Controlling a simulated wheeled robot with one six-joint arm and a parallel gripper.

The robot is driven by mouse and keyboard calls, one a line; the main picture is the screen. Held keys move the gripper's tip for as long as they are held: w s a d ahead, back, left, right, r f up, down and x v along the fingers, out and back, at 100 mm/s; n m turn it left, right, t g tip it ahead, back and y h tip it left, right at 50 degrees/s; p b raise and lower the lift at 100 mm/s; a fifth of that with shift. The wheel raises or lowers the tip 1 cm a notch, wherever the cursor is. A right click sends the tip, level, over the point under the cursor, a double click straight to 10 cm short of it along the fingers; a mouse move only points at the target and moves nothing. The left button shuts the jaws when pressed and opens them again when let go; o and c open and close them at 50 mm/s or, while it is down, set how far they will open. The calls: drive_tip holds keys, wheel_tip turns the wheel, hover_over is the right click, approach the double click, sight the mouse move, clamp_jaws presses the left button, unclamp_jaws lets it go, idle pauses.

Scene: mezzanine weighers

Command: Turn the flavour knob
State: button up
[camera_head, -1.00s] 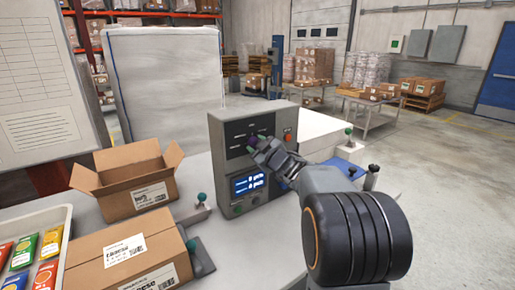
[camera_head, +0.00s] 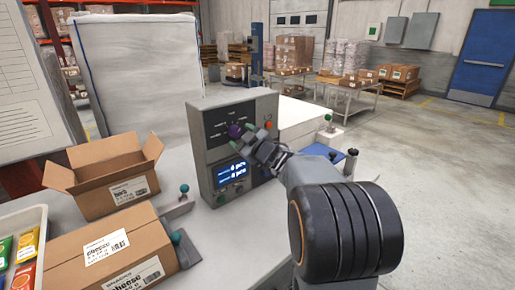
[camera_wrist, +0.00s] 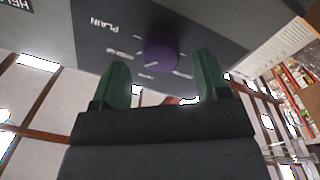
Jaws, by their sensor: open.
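The flavour knob (camera_head: 235,130) is a purple dial on the dark face of the grey control box (camera_head: 201,121). In the wrist view the knob (camera_wrist: 160,54) sits on a dark panel with the word PLAIN and other small labels around it. A pale pointer mark shows on the knob. My gripper (camera_head: 253,143) is just in front of the panel, to the right of the knob in the head view. In the wrist view its green fingertips (camera_wrist: 163,80) are spread, with the knob between and beyond them. The gripper is empty; I cannot tell any contact.
An open carton (camera_head: 120,190) and a closed cheese carton (camera_head: 110,254) stand left on the table. A tray (camera_head: 37,270) of packets is at far left.

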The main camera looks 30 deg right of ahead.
drive_tip(key=s+d, duration=0.1)
drive_tip(key=s, duration=1)
drive_tip(key=shift+d+f, duration=0.2)
drive_tip(key=shift+d, duration=0.2)
drive_tip(key=s+d+f+m+g+h, duration=0.6)
drive_tip(key=d+f+m+g+h, duration=0.1)
drive_tip(key=f+m+g+h, duration=0.25)
drive_tip(key=s+a+f+g+y+p, duration=0.1)
drive_tip(key=s+a, duration=0.4)
drive_tip(key=a, duration=0.5)
drive_tip(key=s+a+f+g+y+p, duration=0.1)
drive_tip(key=s+a+g+y+p, duration=0.2)
drive_tip(key=a, duration=0.8)
drive_tip(key=s+n+g+y, duration=0.1)
drive_tip(key=s+y, duration=0.1)
drive_tip(key=shift+s+a+f+y, duration=0.15)
drive_tip(key=shift+a+y, duration=0.15)
drive_tip(key=shift+y, duration=0.05)
